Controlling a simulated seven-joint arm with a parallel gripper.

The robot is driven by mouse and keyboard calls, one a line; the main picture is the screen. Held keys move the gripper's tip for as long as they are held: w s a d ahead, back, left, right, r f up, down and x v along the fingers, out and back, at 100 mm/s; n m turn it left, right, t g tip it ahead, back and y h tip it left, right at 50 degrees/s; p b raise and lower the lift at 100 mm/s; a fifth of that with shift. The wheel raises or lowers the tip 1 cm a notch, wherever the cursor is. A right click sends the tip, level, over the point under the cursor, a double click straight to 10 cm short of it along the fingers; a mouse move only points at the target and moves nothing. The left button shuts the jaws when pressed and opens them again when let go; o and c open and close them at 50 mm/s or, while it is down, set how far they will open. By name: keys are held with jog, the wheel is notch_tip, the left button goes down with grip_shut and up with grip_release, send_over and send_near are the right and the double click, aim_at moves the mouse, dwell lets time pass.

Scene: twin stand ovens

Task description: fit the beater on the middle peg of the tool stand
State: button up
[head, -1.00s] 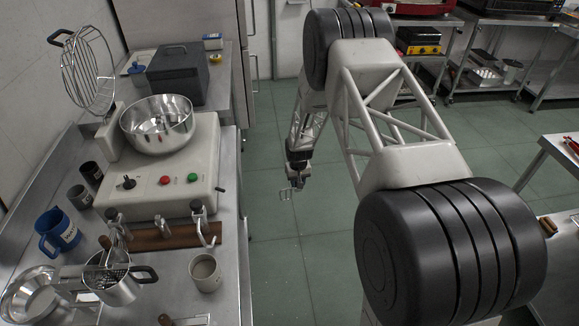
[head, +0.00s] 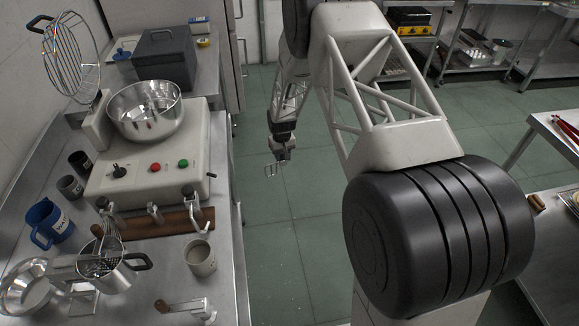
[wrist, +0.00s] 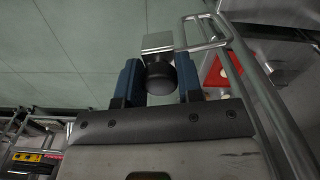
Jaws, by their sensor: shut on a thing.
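My gripper (head: 281,154) hangs over the green floor, right of the counter and clear of it. In the wrist view, its blue fingers (wrist: 158,84) are shut on the dark round end of the beater (wrist: 158,43). The beater has a metal block and a bent wire loop reaching right; the loop shows small below my gripper in the head view (head: 270,170). The tool stand (head: 136,226) is a brown wooden bar on the counter with metal posts. The middle peg (head: 155,212) looks bare; a curved hook hangs at the right post. The left post is partly crowded by utensils.
A mixer base (head: 145,180) with a steel bowl (head: 146,112) stands behind the stand.

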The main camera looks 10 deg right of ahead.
jog(key=w+a+r+n, duration=0.2)
jog(key=a+r, duration=0.3)
jog(key=r, duration=0.4)
jog(key=w+a+r+n, duration=0.2)
jog(key=a+r, duration=0.2)
jog(key=r, duration=0.4)
jog(key=w+a+r+n, duration=0.25)
jog(key=a+r, duration=0.25)
jog(key=r, duration=0.4)
jog(key=s+a+r+n, duration=0.25)
jog(key=a+r, duration=0.35)
jog(key=r, duration=0.5)
jog(key=s+a+r+n, duration=0.25)
jog(key=a+r, duration=0.45)
jog(key=r, duration=0.4)
jog(key=s+a+n, duration=0.7)
jog(key=s+a, duration=0.8)
jog(key=a, duration=0.1)
jog(key=s+d+f+m, duration=0.1)
jog(key=s+f, duration=0.6)
jog(key=s, duration=0.3)
jog(key=s+d+f+m, duration=0.1)
jog(key=s+f+m, duration=0.1)
jog(key=s+f, duration=0.5)
jog(key=s, duration=0.4)
jog(key=shift+d+f, duration=0.25)
jog(key=shift+d, duration=0.05)
jog(key=shift+f, duration=2.05)
